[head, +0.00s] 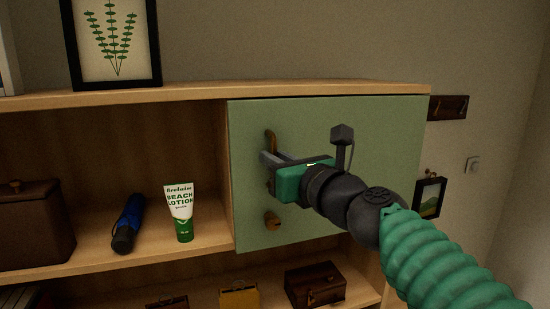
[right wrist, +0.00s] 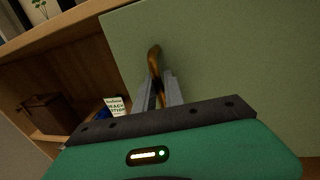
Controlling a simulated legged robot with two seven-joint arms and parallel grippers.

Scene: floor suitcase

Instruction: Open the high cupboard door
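The high cupboard door (head: 380,125) is a pale green panel at the upper right of the shelf unit. It looks closed, and it also fills much of the right wrist view (right wrist: 240,60). A curved brass handle (head: 270,139) stands near its left edge, partly hidden by my gripper. My right gripper (head: 274,158) is at the handle. In the right wrist view its two grey fingers (right wrist: 157,88) lie on either side of the handle (right wrist: 154,58) and appear shut on it. My left gripper is not in view.
The open shelf left of the door holds a beach lotion tube (head: 181,212), a blue umbrella (head: 128,224) and a brown case (head: 35,225). Below are small boxes, one of them dark brown (head: 315,284). A framed plant picture (head: 115,40) stands on top. Wall fittings are at right.

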